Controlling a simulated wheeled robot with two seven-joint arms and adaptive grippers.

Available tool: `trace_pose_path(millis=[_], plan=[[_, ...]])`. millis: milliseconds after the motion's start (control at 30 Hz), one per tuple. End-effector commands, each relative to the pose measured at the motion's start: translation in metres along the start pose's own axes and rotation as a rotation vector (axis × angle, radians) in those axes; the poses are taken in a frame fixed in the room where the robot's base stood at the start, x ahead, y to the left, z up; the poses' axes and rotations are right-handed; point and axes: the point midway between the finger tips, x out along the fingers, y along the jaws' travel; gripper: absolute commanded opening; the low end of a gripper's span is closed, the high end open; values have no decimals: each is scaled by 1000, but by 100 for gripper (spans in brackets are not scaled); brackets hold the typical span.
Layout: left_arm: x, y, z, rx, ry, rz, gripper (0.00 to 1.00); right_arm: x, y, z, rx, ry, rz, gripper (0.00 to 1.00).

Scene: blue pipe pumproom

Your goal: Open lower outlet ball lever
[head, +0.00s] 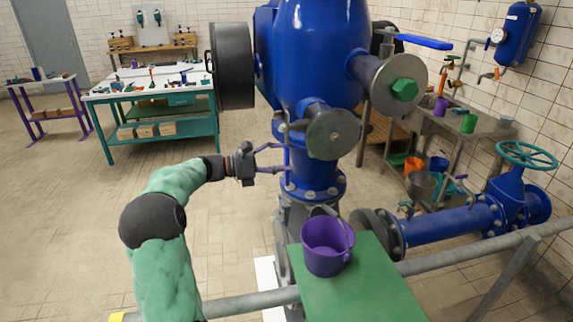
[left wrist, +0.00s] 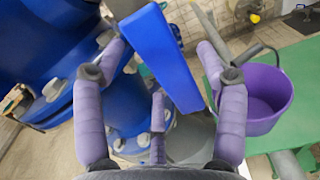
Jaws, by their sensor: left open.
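In the left wrist view a flat blue lever bar (left wrist: 165,55) runs between my spread fingers, from the top toward the middle. It seems to be the lower outlet ball lever; in the head view I cannot make it out clearly. My left gripper (head: 281,158) is open beside the neck under the big blue vessel, above its bolted flange. Its purple fingers (left wrist: 161,68) stand on both sides of the bar in the left wrist view; I cannot tell whether they touch it. My right gripper is not in view.
A purple bucket (head: 328,246) stands on a green platform (head: 362,288) close to the right. The blue vessel (head: 322,45) and round flanges (head: 333,132) crowd the space above. Another blue lever (head: 425,42) is at upper right. Open floor lies left.

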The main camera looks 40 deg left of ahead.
Motion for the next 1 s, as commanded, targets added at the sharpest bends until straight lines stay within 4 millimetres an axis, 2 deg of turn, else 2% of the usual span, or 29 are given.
trace_pose_path(millis=[200, 500, 567, 767, 1000], plan=[[17, 0, 0, 0, 0, 0, 73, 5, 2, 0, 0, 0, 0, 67], [18, 0, 0, 0, 0, 0, 73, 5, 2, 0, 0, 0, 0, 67], [18, 0, 0, 0, 0, 0, 58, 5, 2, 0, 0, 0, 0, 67], [18, 0, 0, 0, 1, 0, 2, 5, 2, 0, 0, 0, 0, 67], [18, -1, 1, -8, 1, 0, 0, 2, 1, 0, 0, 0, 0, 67]])
